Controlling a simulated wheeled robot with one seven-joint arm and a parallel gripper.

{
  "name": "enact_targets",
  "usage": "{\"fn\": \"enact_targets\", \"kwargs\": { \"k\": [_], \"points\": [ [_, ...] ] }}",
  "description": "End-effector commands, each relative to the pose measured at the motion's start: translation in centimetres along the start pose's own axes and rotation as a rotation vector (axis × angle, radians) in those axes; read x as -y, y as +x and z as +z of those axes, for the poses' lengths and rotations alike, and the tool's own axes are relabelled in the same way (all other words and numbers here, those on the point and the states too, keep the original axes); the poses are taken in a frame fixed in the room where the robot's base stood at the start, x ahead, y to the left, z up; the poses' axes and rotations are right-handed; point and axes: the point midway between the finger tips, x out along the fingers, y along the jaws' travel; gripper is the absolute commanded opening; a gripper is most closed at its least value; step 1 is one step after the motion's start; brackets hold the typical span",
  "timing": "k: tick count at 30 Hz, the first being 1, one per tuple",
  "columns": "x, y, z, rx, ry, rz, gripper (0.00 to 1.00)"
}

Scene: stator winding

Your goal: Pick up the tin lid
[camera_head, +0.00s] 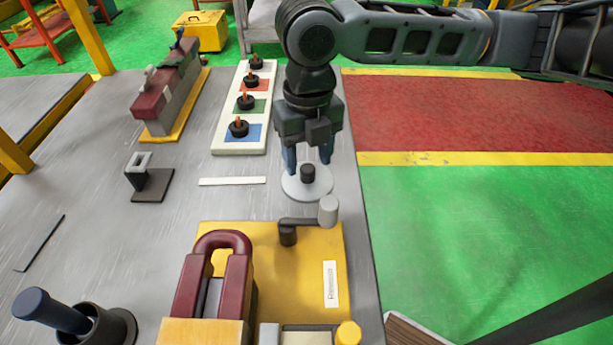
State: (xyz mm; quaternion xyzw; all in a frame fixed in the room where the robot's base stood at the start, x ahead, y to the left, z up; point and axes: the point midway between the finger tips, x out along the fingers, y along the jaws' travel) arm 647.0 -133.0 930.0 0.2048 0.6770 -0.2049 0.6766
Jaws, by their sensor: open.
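The tin lid (293,190) is a pale round disc with a dark upright knob (307,174) at its centre. It lies flat on the grey bench near the bench's right edge. My gripper (308,165) points down just over the lid, with its two blue fingers apart. The knob appears between the fingertips, slightly nearer the camera. The gripper is open and holds nothing; I cannot tell whether a finger touches the knob or disc.
A yellow plate (310,265) with a crank (305,222) and a dark red horseshoe-shaped part (187,290) is in front. A white board (226,130) with several black-based pegs stands behind left. A small dark stand (152,185) and a cup holding a handle (100,325) are left.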

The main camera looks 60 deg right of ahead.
Motion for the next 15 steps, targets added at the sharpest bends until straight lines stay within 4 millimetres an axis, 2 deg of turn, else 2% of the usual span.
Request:
{"fn": "enact_targets", "kwargs": {
  "k": [3, 6, 13, 15],
  "points": [
    [-0.1, 1.6, -0.1, -0.002, 0.001, -0.001, 0.56],
    [-0.1, 2.3, 0.0, 0.0, 0.001, 0.001, 0.56],
    [-0.1, 2.5, 0.0, 0.0, 0.0, 0.0, 0.56],
    [-0.1, 2.5, 0.0, 0.0, 0.0, 0.0, 0.51]
  ]
}}
